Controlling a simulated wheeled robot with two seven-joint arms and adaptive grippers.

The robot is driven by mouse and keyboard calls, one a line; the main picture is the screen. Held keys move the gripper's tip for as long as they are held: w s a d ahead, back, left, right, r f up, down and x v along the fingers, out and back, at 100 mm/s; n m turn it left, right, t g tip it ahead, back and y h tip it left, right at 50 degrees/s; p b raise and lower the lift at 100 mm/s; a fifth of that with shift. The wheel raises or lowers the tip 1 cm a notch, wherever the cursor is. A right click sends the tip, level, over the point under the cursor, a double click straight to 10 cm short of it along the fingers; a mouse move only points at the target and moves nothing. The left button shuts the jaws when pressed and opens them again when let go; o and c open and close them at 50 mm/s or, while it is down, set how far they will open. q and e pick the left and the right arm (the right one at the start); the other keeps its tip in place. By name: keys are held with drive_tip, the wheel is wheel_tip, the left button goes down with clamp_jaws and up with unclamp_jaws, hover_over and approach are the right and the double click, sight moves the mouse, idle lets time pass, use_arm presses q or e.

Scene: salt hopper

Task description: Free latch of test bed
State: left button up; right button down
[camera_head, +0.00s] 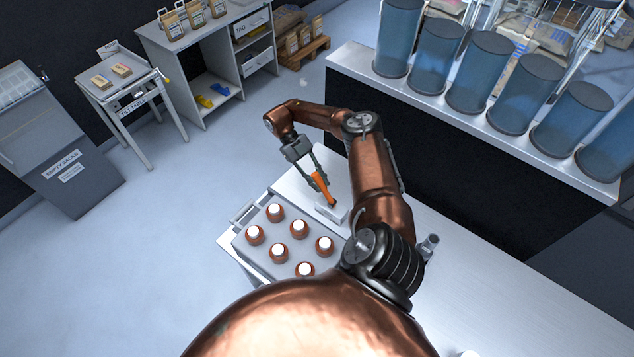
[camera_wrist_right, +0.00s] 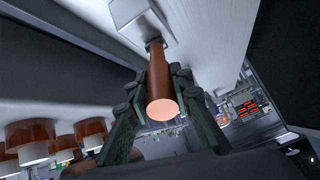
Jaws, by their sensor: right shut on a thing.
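My right gripper (camera_head: 318,185) is shut on an orange handle (camera_head: 320,186), above the white counter. The handle leans down to a pale grey block (camera_head: 331,211) on the counter. In the right wrist view the handle (camera_wrist_right: 158,80) is a red-brown cylinder between the fingers (camera_wrist_right: 160,105), with a thin neck against the pale block (camera_wrist_right: 140,20). A small labelled table (camera_head: 125,82), which may be the test bed, stands at the far left with two tan packets on top. My left gripper is not in view.
A grey tray (camera_head: 240,238) of brown jars with white lids stands left of the block. Blue cylinders (camera_head: 480,72) line a raised shelf at right. A grey bin (camera_head: 70,165), a shelf unit (camera_head: 205,50) and open floor lie left.

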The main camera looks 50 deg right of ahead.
drive_tip(key=c, duration=1.8)
unclamp_jaws()
drive_tip(key=shift+w+f, duration=0.15)
drive_tip(key=shift+c, duration=0.2)
drive_tip(key=shift+o, duration=0.6)
drive_tip(key=v, duration=1.2)
